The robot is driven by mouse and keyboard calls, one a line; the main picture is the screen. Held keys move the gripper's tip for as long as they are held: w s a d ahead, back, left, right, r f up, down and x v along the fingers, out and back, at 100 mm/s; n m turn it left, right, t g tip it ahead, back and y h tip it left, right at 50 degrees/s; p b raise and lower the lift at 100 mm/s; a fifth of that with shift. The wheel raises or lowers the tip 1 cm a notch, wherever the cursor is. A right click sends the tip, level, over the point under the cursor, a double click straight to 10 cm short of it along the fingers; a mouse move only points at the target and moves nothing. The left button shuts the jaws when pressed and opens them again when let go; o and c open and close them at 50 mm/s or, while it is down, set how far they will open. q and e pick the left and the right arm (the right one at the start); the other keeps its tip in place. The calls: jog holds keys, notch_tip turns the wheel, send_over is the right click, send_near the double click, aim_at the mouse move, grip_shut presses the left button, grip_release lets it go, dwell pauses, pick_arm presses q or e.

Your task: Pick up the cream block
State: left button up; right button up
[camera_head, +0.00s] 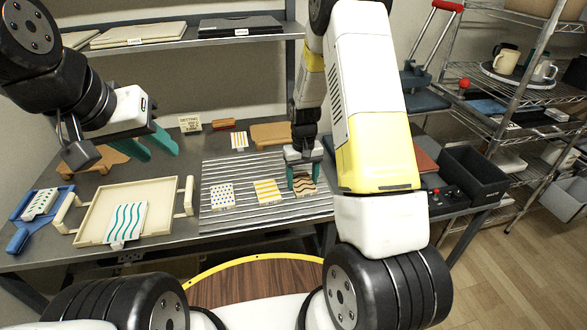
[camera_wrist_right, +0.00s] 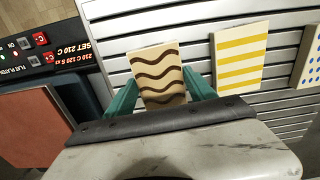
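A cream block with brown waves (camera_head: 306,185) lies on the ribbed metal plate (camera_head: 222,222); it also shows in the right wrist view (camera_wrist_right: 158,80). My right gripper (camera_head: 303,175) has its green fingers at either side of this block, close to its edges; I cannot tell whether they press on it. Beside it on the plate lie a cream block with yellow stripes (camera_head: 267,192) and one with blue dots (camera_head: 222,195). A cream block with teal waves (camera_head: 125,222) rests in the cream tray (camera_head: 86,206). My left gripper (camera_head: 153,147) is open and empty above the table.
A blue holder (camera_head: 22,232) with a green-dotted block (camera_head: 41,204) is at the far left. A dark bin (camera_head: 470,172) and a control panel (camera_wrist_right: 35,50) are at the right.

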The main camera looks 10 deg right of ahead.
jog(key=c, duration=0.8)
jog(key=shift+r, duration=0.15)
